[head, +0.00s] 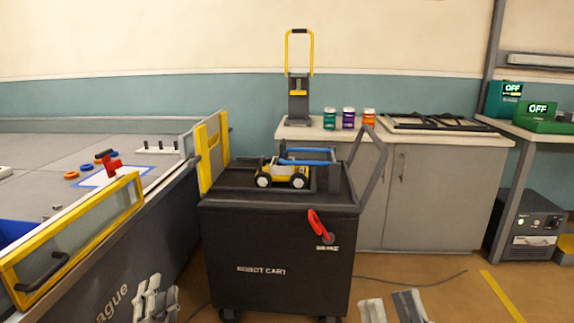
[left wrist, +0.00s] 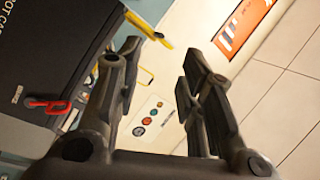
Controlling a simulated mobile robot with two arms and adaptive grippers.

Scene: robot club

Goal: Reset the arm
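My left gripper (head: 157,302) is low in the head view, in front of the playing-field side wall and left of the black robot cart (head: 280,245). Its two fingers are spread in the left wrist view (left wrist: 160,55), with nothing between them. My right gripper (head: 391,306) is at the bottom edge of the head view, right of the cart and over the floor. Its fingers stand apart, with no object seen between them. A small yellow and grey wheeled robot (head: 284,172) with a blue bar (head: 308,156) sits on top of the cart.
The cart has a red lever (head: 318,225) on its front, also in the left wrist view (left wrist: 48,104). The field's yellow gate (head: 85,235) is at the left. A cabinet (head: 440,195) with three jars stands behind. A cable (head: 415,281) crosses the floor.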

